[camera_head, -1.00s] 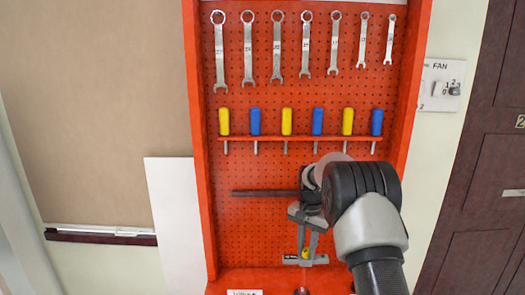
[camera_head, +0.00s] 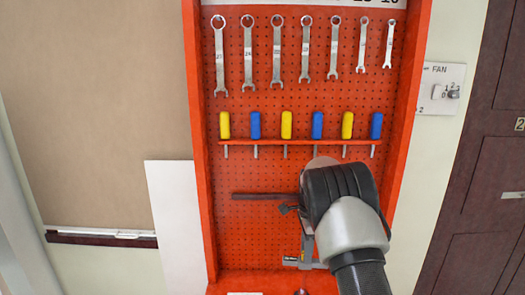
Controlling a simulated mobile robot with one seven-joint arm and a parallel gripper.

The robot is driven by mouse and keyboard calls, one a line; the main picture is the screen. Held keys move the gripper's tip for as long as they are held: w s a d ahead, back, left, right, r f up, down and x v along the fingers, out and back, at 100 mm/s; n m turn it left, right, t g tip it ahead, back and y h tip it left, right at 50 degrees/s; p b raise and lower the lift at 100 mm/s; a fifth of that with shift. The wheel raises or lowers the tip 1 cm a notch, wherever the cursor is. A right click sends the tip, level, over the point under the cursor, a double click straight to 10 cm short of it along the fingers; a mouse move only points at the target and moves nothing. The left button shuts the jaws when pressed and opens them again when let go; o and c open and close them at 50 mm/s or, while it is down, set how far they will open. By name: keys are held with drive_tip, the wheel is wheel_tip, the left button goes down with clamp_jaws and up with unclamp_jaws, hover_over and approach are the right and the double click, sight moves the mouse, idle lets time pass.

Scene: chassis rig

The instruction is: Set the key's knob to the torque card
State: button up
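A dark horizontal bar (camera_head: 265,196) lies against the red pegboard below the screwdrivers; its right end goes behind my wrist. It may be the key, but I cannot make out a knob. My gripper is mostly hidden behind my black and grey wrist; only grey parts (camera_head: 290,209) show at its left, close below the bar. I cannot tell whether it touches or holds anything. A grey metal tool with a small yellow mark (camera_head: 293,260) shows just below my wrist. A white card or label (camera_head: 243,293) is cut off at the bottom edge; no writing on it is readable.
Several wrenches (camera_head: 277,50) hang at the top of the red pegboard (camera_head: 225,240). Several yellow and blue screwdrivers (camera_head: 286,125) stand in a red rail below them. Red side walls bound the board. A FAN switch panel (camera_head: 440,88) is on the wall at right. A white panel (camera_head: 175,225) stands left.

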drive_tip(key=shift+s+f, duration=0.3)
drive_tip(key=shift+f, duration=0.05)
drive_tip(key=n, duration=1.1)
drive_tip(key=shift+b, duration=0.3)
drive_tip(key=shift+a, duration=0.1)
drive_tip(key=shift+c, duration=1.2)
drive_tip(key=shift+m, duration=1.1)
drive_tip(key=shift+c, duration=0.5)
drive_tip(key=m, duration=0.4)
drive_tip(key=shift+m+p, duration=0.35)
drive_tip(key=shift+m, duration=0.05)
drive_tip(key=shift+c, duration=0.3)
drive_tip(key=m, duration=0.3)
drive_tip(key=shift+m, duration=0.3)
drive_tip(key=shift+c, duration=0.5)
